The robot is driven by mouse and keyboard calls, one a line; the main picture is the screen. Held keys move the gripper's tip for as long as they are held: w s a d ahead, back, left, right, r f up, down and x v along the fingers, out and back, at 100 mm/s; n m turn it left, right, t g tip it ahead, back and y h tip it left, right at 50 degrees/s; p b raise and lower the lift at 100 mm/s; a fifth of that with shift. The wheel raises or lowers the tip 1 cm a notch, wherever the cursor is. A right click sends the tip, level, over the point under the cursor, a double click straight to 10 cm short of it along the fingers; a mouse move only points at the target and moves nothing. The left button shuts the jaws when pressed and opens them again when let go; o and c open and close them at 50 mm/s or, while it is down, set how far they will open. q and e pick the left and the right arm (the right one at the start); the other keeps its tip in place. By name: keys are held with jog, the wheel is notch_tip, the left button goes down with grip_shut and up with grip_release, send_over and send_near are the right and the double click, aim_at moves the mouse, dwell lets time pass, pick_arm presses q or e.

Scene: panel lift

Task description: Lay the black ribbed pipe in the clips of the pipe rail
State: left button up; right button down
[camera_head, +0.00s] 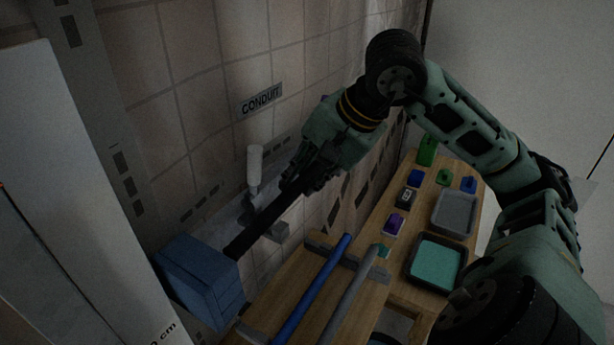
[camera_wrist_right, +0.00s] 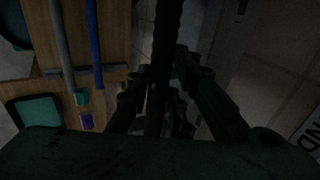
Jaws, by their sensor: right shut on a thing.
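The black ribbed pipe (camera_head: 262,221) is held by my right gripper (camera_head: 304,181), which is shut on it near its upper right end. In the head view the pipe slants down to the left, its lower end by a blue box. In the right wrist view the pipe (camera_wrist_right: 167,40) runs up from between the fingers of the gripper (camera_wrist_right: 160,95). A grey bracket (camera_head: 279,231), perhaps part of the pipe rail, shows beside the pipe under the CONDUIT sign (camera_head: 260,100). I cannot tell whether the pipe touches it. My left gripper is not in view.
A blue box (camera_head: 206,277) stands at the pipe's lower end. On the wooden table (camera_head: 408,187) lie a blue pipe (camera_head: 313,287) and a grey pipe (camera_head: 349,297) across grey holders. Trays, one grey (camera_head: 455,213) and one with teal inside (camera_head: 437,262), and several small coloured blocks are further right.

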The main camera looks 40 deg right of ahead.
dwell(0.3)
jog(key=c, duration=1.5)
grip_release()
jog(key=v, duration=1.2)
jog(key=shift+f, duration=0.1)
